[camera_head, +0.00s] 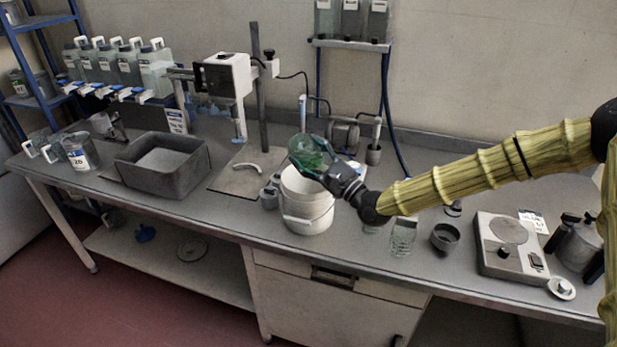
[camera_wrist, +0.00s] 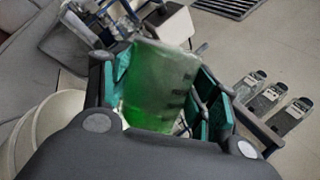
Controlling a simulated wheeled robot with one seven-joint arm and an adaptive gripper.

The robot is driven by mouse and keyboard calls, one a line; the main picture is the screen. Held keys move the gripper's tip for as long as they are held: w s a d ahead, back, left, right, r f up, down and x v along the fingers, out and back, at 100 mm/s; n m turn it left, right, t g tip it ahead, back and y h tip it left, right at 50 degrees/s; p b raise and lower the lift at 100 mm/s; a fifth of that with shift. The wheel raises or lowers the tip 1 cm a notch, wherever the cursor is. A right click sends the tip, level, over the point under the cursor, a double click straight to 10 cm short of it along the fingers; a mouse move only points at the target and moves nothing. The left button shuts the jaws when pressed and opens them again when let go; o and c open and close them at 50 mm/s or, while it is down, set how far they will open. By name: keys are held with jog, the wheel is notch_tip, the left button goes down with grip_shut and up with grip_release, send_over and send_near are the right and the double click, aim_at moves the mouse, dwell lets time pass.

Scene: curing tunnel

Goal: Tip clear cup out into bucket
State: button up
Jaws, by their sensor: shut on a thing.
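The clear cup (camera_head: 307,152) holds green liquid and is above the white bucket (camera_head: 308,212), near its back rim. It looks tilted, but whether anything is pouring out cannot be told. My gripper (camera_head: 326,165) is shut on the cup from the right. In the wrist view the cup (camera_wrist: 160,85) sits between the green finger pads of my gripper (camera_wrist: 165,95), with green liquid showing through its wall. The white bucket (camera_wrist: 40,125) shows at the left of the wrist view. The inside of the bucket is mostly hidden.
A stand with a white box head (camera_head: 228,75) is left of the bucket, beside a grey basin (camera_head: 165,185). A clear glass (camera_head: 403,238), a dark cup (camera_head: 445,237) and a scale-like device (camera_head: 510,248) stand to the right. Some bare bench lies in front of the stand.

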dwell(0.4)
jog(key=n, duration=0.1)
jog(key=s+n+g+y, duration=0.1)
jog(key=n, duration=0.1)
jog(key=shift+a+p, duration=0.35)
jog(key=shift+p, duration=0.05)
jog(key=n, duration=0.1)
jog(key=n+g, duration=0.1)
jog(key=s+n+y, duration=0.1)
jog(key=shift+a+f+n, duration=0.35)
jog(key=shift+n, duration=0.05)
jog(key=shift+s+g, duration=0.1)
jog(key=shift+g, duration=0.2)
